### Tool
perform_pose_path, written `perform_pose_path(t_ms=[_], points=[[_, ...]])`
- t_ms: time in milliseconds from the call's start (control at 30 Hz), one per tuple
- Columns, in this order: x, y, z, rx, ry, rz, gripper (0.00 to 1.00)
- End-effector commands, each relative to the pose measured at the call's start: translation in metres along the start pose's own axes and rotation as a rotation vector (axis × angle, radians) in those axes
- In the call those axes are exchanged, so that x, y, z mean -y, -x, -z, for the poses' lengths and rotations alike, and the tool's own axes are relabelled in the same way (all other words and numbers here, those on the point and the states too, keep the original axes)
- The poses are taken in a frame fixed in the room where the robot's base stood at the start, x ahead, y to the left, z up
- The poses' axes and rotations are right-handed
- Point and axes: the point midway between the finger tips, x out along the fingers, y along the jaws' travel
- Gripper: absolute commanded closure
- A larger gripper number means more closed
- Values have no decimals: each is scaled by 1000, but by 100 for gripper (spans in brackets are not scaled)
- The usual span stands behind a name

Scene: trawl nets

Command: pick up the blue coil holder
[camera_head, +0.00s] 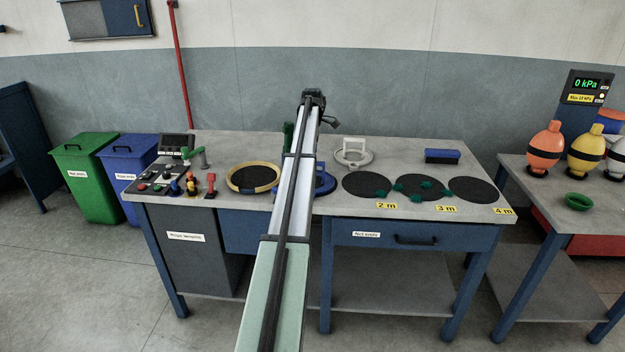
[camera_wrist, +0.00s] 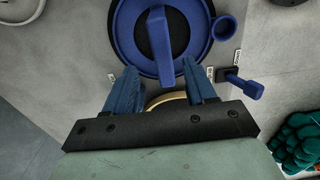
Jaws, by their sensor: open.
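The blue coil holder (camera_wrist: 127,37) is a round blue ring with a black inside and an upright blue handle bar (camera_wrist: 160,48) across it. In the head view the coil holder (camera_head: 325,183) is partly hidden behind my arm. My gripper (camera_wrist: 162,80) is open, with two blue fingers, one on each side of the lower end of the handle in the wrist picture. I cannot tell how high the fingers are above it. In the head view the fingers are hidden by my arm.
A yellow-rimmed ring (camera_head: 254,178) lies left of the coil holder. A white holder (camera_head: 353,152) stands behind it. Black discs (camera_head: 367,187) with green netting lie to the right. A control panel (camera_head: 168,179) with levers is on the left. A blue brush-like block (camera_head: 442,156) lies at the back.

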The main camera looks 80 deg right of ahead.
Motion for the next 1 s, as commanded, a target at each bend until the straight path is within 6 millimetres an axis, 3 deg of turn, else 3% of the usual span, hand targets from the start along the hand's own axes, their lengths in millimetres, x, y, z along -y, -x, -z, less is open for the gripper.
perform_pose_path(t_ms=[100,367,700,933,1000], points=[[0,-14,0,0,0,0,45],[2,-27,-1,0,-1,0,45],[4,-66,-2,0,0,-1,45],[4,-68,-2,0,0,-2,45],[4,-68,-2,0,0,-2,50]])
